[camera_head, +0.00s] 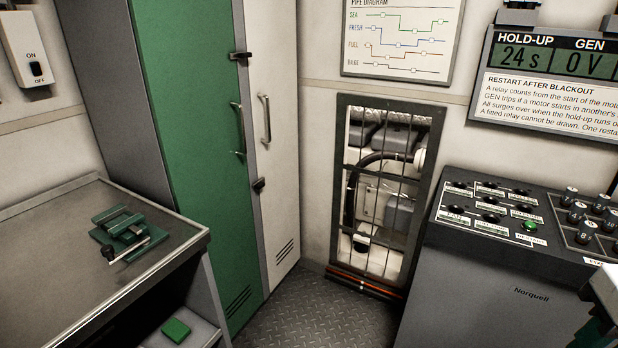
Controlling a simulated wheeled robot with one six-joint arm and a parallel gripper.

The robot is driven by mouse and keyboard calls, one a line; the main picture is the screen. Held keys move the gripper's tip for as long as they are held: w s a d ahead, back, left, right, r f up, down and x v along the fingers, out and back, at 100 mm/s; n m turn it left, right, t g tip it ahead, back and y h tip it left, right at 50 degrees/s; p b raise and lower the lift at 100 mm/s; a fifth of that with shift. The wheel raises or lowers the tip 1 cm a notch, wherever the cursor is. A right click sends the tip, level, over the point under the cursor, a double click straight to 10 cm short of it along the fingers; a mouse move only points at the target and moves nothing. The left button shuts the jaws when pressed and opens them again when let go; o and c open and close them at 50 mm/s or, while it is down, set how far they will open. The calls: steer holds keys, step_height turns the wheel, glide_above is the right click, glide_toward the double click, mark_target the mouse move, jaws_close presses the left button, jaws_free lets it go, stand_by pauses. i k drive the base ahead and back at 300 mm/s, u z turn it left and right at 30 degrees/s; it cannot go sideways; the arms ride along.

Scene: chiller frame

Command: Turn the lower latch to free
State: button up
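The lower latch (259,185) is a small dark piece at the seam between a tall green door (195,150) and a narrow white door (272,190). It looks roughly level, but it is too small to tell exactly how it is turned. A similar dark upper latch (240,55) sits higher on the same seam. Both doors look shut. The green door has an upright bar handle (238,130), and the white door has another (265,118).
A bench (60,240) with a green clamp-like fixture (122,232) stands at the left. A green block (176,330) lies on a shelf below. A barred frame (340,190) and a grey control console (490,275) stand at the right. Bare floor (300,315) lies before the doors.

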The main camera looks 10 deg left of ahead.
mark_target(260, 184)
steer(key=u, duration=0.1)
steer(key=i, duration=1)
steer(key=u, duration=0.55)
